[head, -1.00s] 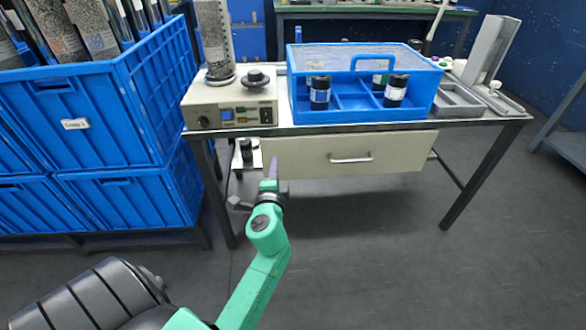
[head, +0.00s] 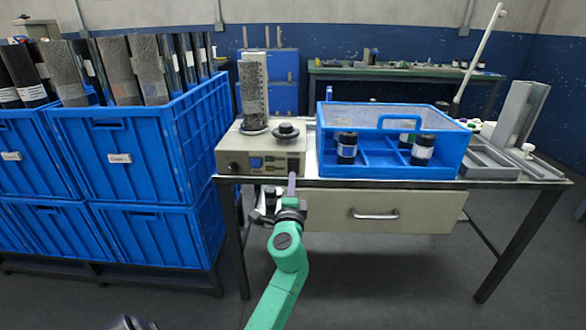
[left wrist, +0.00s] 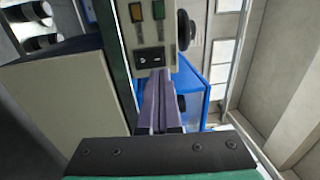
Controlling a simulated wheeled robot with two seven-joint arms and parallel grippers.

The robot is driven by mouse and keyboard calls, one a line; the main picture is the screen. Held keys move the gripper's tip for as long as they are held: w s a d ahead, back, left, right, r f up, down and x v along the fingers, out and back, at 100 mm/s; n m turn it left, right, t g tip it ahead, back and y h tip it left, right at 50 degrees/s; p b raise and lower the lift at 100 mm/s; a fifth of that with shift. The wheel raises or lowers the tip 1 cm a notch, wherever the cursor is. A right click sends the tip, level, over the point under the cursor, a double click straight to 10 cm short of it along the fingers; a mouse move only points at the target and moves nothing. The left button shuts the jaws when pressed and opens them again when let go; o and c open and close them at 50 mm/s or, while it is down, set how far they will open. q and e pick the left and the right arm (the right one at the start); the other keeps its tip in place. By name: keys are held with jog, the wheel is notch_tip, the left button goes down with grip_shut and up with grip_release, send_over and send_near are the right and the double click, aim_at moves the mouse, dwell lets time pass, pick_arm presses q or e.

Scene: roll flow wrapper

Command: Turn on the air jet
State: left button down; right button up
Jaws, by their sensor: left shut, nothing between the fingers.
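The beige instrument box (head: 262,150) stands at the left end of the table, with a black round knob (head: 287,130) on top and small switches on its front. In the left wrist view a black rocker switch (left wrist: 151,58) sits on its panel, below an orange and a green switch. My left gripper (head: 291,178) is shut and empty, just in front of the lower right part of the box front. In the left wrist view its purple fingers (left wrist: 157,90) point at the rocker switch; I cannot tell whether they touch it.
A blue divided tray with a clear cover (head: 394,172) holds black-lidded jars to the right of the box. A drawer (head: 378,214) is below the tabletop. Blue crates (head: 120,160) with tubes stand at left. Grey trays (head: 488,162) lie at the table's right end.

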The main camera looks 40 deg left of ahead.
pick_arm(q)
jog(key=x, duration=0.4)
jog(key=shift+w+a, duration=0.2)
jog(key=shift+w, duration=0.1)
jog(key=shift+w+a+r, duration=0.1)
jog(key=shift+w+a, duration=0.15)
jog(key=shift+r, duration=0.1)
pick_arm(e)
jog(key=shift+r, duration=0.1)
pick_arm(q)
jog(key=shift+w+r+p, duration=0.15)
jog(key=shift+r+p, duration=0.1)
jog(key=shift+p, duration=0.7)
jog(key=shift+f+b, duration=0.3)
jog(key=shift+b, duration=0.05)
jog(key=shift+d, duration=0.1)
jog(key=b, duration=0.1)
send_near(293, 163)
jog(key=v, duration=0.7)
jog(key=shift+d+r, duration=0.2)
pick_arm(e)
jog(key=shift+s+d+f, duration=0.1)
jog(key=shift+s+f, duration=0.05)
jog(key=shift+f, duration=0.25)
